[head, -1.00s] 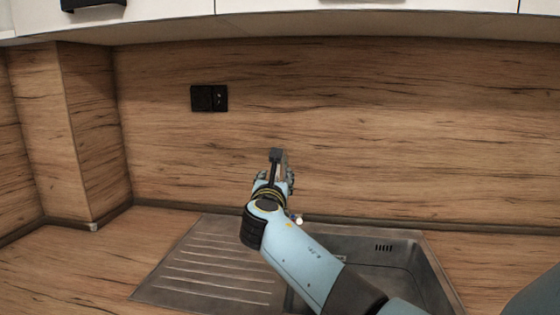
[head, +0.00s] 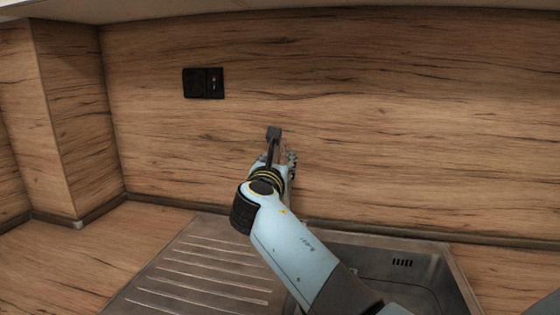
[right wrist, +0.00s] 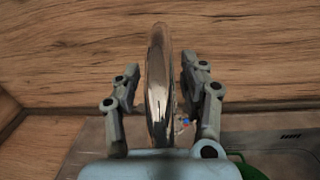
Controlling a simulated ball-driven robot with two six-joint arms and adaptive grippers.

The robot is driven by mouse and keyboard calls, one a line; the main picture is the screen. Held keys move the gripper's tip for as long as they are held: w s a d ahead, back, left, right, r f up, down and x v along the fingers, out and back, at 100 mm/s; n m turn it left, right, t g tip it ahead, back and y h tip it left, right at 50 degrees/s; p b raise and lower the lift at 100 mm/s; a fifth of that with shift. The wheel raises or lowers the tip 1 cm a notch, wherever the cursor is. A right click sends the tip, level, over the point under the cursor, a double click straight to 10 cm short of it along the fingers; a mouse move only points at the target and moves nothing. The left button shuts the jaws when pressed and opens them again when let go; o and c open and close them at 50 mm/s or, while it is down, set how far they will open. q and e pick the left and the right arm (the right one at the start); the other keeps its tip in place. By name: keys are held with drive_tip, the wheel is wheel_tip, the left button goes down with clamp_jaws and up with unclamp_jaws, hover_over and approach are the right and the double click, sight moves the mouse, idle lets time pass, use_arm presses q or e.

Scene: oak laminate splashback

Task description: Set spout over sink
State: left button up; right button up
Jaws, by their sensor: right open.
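The chrome spout (right wrist: 159,85) stands between the fingers of my right gripper in the right wrist view, with a gap on either side. My right gripper (right wrist: 160,90) is open around it. A small red and blue mark shows beside the spout's lower part. In the head view my right gripper (head: 277,158) is above the back of the sink, in front of the splashback, and my arm hides the spout. The sink basin (head: 375,258) lies right of my forearm, partly covered by it. My left gripper is out of view.
The ribbed metal drainboard (head: 205,270) lies left of the basin. The wooden splashback (head: 400,130) rises close behind, with a black socket (head: 203,83) on it. A wooden corner pillar (head: 70,120) stands at left. A green thing (right wrist: 245,167) shows at the wrist view's lower right.

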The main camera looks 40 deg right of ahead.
drive_tip(key=shift+s+a+r, duration=0.1)
drive_tip(key=shift+r, duration=0.05)
drive_tip(key=shift+c, duration=1.2)
clamp_jaws()
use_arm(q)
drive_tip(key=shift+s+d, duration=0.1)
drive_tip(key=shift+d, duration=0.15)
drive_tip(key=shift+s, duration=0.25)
